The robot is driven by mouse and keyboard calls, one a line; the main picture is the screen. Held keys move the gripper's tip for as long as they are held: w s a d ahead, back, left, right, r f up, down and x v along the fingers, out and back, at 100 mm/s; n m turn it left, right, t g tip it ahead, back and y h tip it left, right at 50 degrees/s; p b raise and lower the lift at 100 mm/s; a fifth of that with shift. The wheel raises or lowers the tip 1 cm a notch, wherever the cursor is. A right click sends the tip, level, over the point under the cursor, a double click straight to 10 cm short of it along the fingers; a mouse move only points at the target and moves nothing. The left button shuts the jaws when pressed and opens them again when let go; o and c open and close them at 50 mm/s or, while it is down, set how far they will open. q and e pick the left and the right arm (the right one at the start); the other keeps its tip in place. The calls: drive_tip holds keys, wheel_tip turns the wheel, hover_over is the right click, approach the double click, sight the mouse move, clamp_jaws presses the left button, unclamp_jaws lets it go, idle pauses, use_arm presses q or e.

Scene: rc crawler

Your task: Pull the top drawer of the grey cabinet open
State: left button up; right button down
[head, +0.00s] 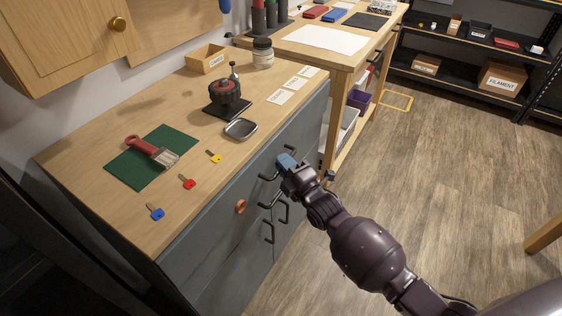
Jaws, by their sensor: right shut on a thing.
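The grey cabinet (205,262) stands under a wooden worktop at left centre in the head view. Its front has several dark bar handles. My right gripper (286,163), with blue fingertips, is at the uppermost handle (267,178), close below the worktop edge, and is shut on it. The fingers and wrist hide part of that handle and of the drawer front. I see no clear gap at the top drawer. Another handle (268,202) sits just below. My left gripper is not in view.
On the worktop (115,217) are a green mat (125,168) with a brush (155,151), small coloured keys, a metal dish (240,129) and a black-and-red device (226,95). An orange piece (241,206) is on the cabinet front. The floor (430,180) to the right is clear.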

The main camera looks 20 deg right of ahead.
use_arm(q)
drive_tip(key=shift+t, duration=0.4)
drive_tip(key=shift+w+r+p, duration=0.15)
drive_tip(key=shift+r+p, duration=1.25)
drive_tip(key=shift+p, duration=0.1)
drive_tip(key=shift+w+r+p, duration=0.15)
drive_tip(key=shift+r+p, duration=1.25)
drive_tip(key=shift+p, duration=0.1)
use_arm(e)
drive_tip(key=s+d, duration=0.9)
drive_tip(key=s, duration=0.2)
drive_tip(key=s+d, duration=0.9)
drive_tip(key=s, duration=0.3)
drive_tip(key=shift+s, duration=0.15)
drive_tip(key=c, duration=1.2)
unclamp_jaws()
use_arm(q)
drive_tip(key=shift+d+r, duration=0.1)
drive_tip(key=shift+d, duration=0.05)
use_arm(e)
drive_tip(key=shift+d, duration=0.1)
drive_tip(key=v, duration=1)
drive_tip(key=shift+s+d, duration=0.1)
drive_tip(key=shift+s, duration=0.3)
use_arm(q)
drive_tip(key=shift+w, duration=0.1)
